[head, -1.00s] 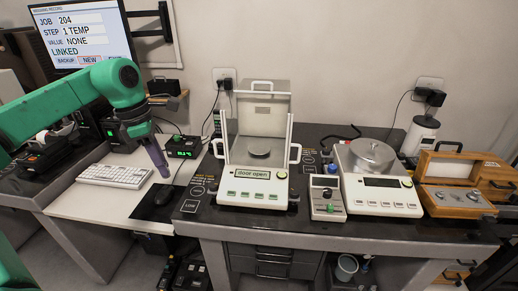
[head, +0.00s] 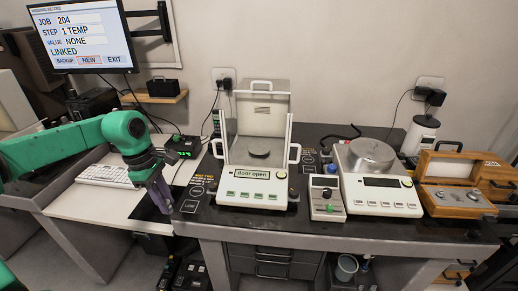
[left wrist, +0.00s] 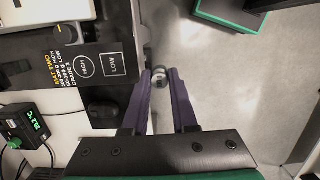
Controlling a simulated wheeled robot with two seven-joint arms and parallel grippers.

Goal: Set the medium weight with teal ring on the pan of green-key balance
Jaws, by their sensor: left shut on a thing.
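My left gripper (head: 160,200) points down at the left table's front edge. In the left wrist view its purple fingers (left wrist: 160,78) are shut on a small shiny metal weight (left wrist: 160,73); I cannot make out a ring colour. The fingers hide the weight in the head view. The green-key balance (head: 250,197) stands at the centre, right of the gripper, its display reading "door open". Its round dark pan (head: 259,154) is bare inside the raised glass shield. My right gripper is not in view.
A small key box (head: 327,196) and a second balance (head: 382,196) with a silver pan stand right of the green-key balance. An open wooden weight box (head: 455,200) is at the far right. A keyboard (head: 103,176) and a green-lit meter (head: 183,147) are at the left.

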